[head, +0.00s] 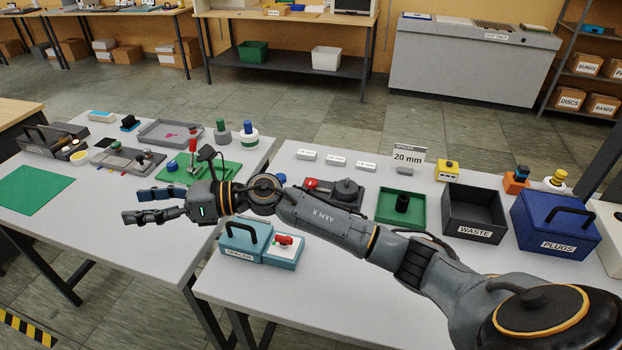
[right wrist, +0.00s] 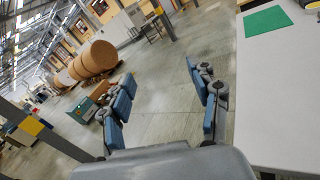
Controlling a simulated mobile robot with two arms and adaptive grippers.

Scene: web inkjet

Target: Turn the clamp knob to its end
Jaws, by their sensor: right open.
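My right gripper (head: 132,204) is open and empty, held above the front right part of the left table. It also shows in the right wrist view (right wrist: 160,82), with floor between its fingers. A dark fixture (head: 335,194) on the right table has a round dark knob (head: 347,186) and a small red part (head: 311,183); my forearm partly covers its front. A red-topped upright handle (head: 193,146) stands on a green mat (head: 229,172) on the left table, behind the gripper. I cannot tell which of these is the clamp knob. My left gripper is out of view.
A teal spacer box (head: 240,245) with a red-handled item beside it sits at the right table's front left. A green tray (head: 416,217), a waste bin (head: 472,226) and a blue plugs box (head: 552,240) stand further right. A gap separates the two tables.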

